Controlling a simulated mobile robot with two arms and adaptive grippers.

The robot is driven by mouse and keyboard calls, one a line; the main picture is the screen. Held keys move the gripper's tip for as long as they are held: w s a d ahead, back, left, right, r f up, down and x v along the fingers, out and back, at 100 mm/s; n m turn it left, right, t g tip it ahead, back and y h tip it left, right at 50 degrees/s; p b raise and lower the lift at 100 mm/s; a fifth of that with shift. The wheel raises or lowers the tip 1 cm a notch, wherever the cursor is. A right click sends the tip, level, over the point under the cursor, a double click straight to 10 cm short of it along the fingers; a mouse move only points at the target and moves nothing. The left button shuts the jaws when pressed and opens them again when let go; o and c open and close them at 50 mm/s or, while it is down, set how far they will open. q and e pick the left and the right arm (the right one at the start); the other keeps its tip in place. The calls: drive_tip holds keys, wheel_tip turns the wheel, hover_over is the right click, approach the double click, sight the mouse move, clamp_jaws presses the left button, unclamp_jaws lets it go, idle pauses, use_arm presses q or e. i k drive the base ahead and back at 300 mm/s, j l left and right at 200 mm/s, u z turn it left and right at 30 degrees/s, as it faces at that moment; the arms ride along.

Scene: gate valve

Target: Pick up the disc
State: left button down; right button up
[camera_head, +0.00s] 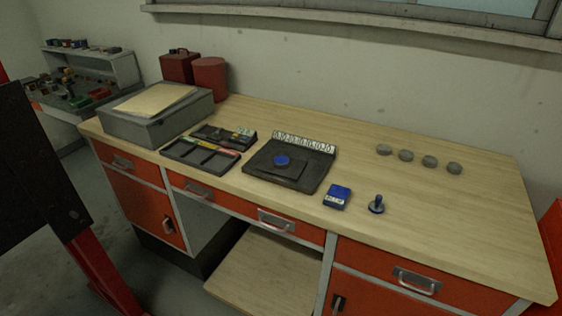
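Several small grey discs lie in a row on the right part of the wooden workbench (450,225): the leftmost disc (384,149), a second disc (406,155), a third disc (429,161) and the rightmost disc (454,168). They lie apart from one another. A round blue piece (282,160) sits on a black square plate on the dark mat (262,184). I cannot tell which of these is the disc of the task. Neither of my grippers is in view.
A black tray (199,154), grey case (145,124) and red canisters (209,78) are at left. The bench around the grey discs is clear.

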sight(281, 163)
drive_tip(key=i+l+u, duration=0.55)
drive_tip(key=l+u, duration=0.15)
